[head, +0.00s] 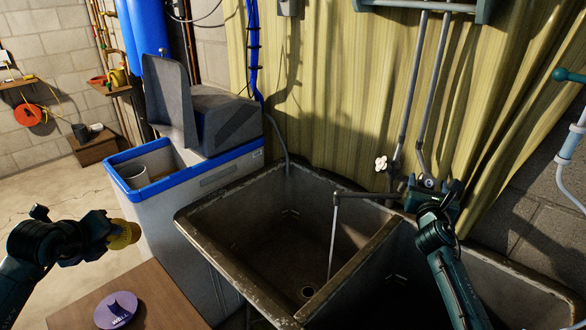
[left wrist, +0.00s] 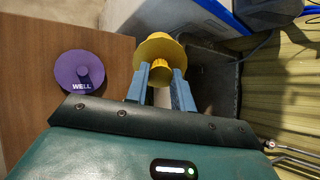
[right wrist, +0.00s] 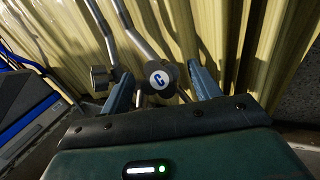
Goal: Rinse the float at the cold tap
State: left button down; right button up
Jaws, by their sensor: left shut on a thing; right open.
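The yellow float (head: 124,235) is held in my left gripper (head: 112,237), over the gap between the wooden table and the softener tank. In the left wrist view the float (left wrist: 158,52) sits between the blue fingers. The cold tap handle, a round knob marked C (right wrist: 159,77), lies between the open fingers of my right gripper (right wrist: 166,85); contact cannot be told. In the head view my right gripper (head: 432,190) is at the tap. A thin stream of water (head: 333,240) falls from the spout (head: 360,195) into the left basin (head: 270,240).
A purple lid marked WELL (head: 116,309) lies on the wooden table (head: 165,290). The softener tank (head: 190,205), blue-rimmed with its lid raised, stands between my left gripper and the sink. The left basin is clear.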

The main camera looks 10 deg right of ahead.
jog(key=shift+c, duration=0.4)
jog(key=c, duration=0.9)
jog(key=shift+m+g+h+b, duration=0.2)
jog(key=shift+m+g+h, duration=0.2)
jog(key=shift+m, duration=0.75)
jog(key=shift+m+g+h+b, duration=0.15)
jog(key=shift+m+g+h, duration=0.2)
jog(key=shift+m, duration=0.8)
jog(key=o, duration=1)
jog(key=shift+a, duration=0.1)
jog(key=v, duration=1.2)
jog(key=shift+f, duration=0.15)
